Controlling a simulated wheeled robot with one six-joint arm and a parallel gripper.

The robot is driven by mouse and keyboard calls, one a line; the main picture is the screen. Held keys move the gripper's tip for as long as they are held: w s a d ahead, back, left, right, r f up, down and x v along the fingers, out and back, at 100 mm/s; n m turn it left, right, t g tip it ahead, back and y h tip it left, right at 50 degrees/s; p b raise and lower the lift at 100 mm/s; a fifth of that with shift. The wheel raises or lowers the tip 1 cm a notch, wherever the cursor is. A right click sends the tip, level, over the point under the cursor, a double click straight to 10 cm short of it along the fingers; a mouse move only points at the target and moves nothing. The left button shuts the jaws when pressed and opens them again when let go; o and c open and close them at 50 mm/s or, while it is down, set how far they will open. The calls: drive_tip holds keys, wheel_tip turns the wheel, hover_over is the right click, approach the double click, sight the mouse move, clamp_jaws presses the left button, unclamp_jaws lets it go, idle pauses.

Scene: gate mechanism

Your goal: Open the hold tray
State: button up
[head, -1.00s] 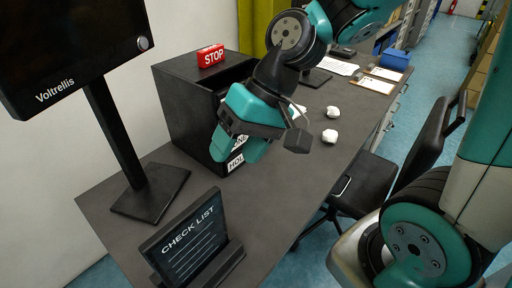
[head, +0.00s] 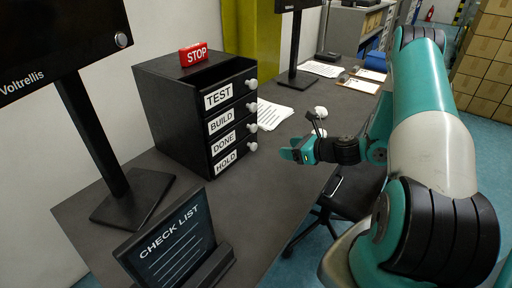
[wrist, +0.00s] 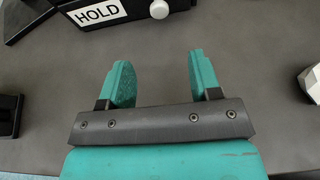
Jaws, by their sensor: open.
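A black drawer unit (head: 170,115) stands on the desk with trays labelled TEST, BUILD, DONE and HOLD from top to bottom. The hold tray (head: 227,162) is the lowest, with a white round knob (head: 252,146) at its right end. It looks shut. In the wrist view the HOLD label and the hold tray's knob (wrist: 159,9) show at the top. My gripper (head: 291,152) is to the right of the unit, pointing toward it, apart from the knob. Its two teal fingers (wrist: 158,80) are spread with only desk between them.
A red STOP block (head: 194,54) sits on the unit. A CHECK LIST stand (head: 175,240) is at the desk's front and a Voltrellis monitor (head: 110,150) at left. Papers (head: 272,113) lie behind the unit. The desk before the trays is clear.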

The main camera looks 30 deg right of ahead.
sight(255, 146)
drive_tip(key=x, duration=1.5)
drive_tip(key=shift+s+p, duration=0.1)
drive_tip(key=shift+p, duration=0.3)
